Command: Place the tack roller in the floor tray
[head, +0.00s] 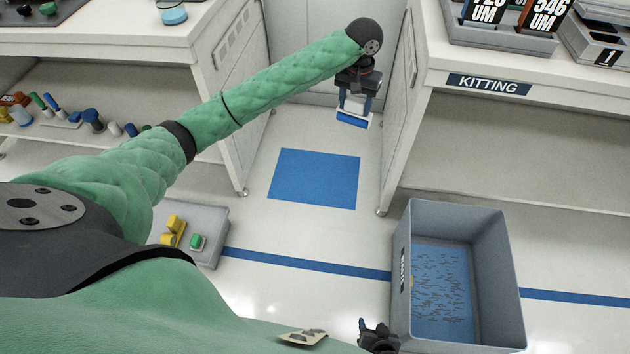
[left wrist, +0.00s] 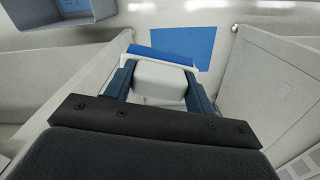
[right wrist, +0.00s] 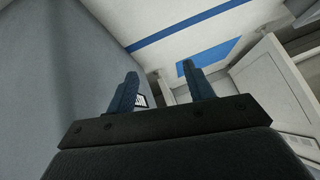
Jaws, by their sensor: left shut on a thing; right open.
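The tack roller (head: 352,120) has a blue roll and a white frame. It hangs in my left gripper (head: 356,100), high in the gap between the two benches. In the left wrist view, the fingers are shut on the roller's white body (left wrist: 160,82), with the blue roll (left wrist: 162,55) beyond them. The floor tray (head: 214,216) is a shallow grey tray on the floor at the left, partly hidden by my arm, well away from the roller. It holds yellow pieces (head: 172,230) and a green piece (head: 198,242). My right gripper (head: 378,336) is open and empty beside the grey bin.
A deep grey bin (head: 401,262) with a blue bottom and small dark bits stands at the lower right. A blue mat (head: 316,178) lies between the left bench (head: 100,40) and the kitting bench (head: 520,70). A blue floor line (head: 305,264) crosses open floor.

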